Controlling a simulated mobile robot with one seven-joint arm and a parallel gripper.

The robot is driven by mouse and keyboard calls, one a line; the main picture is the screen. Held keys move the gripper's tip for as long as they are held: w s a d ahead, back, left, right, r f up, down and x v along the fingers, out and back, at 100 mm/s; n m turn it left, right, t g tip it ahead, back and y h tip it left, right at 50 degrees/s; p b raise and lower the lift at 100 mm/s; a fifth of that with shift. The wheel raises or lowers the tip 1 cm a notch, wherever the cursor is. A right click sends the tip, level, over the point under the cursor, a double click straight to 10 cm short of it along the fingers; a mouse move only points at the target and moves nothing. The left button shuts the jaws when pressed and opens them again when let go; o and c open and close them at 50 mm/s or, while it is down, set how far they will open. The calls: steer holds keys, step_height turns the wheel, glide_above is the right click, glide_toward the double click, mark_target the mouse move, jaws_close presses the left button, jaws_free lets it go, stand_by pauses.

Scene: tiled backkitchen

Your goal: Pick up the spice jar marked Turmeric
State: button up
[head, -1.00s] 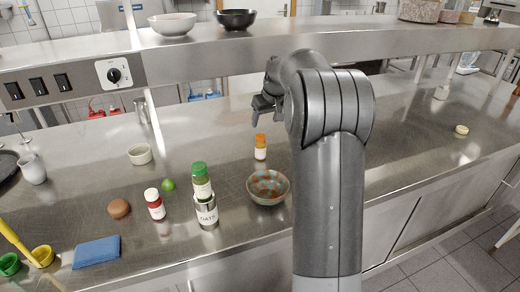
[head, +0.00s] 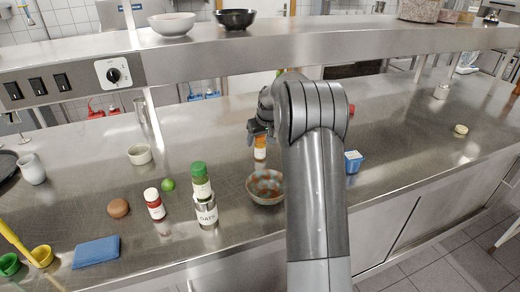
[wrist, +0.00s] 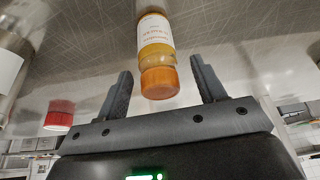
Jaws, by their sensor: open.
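The jar with an orange cap (head: 260,153) stands on the steel counter behind the patterned bowl in the head view. In the wrist view this jar (wrist: 157,55) shows an orange cap, yellow-orange contents and a white label whose print is too small to read surely.
A patterned bowl (head: 265,187) stands just in front of the jar. The steel shelf (head: 210,48) runs behind and above.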

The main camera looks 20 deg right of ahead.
steer(key=c, duration=1.1)
steer(key=shift+r, duration=0.15)
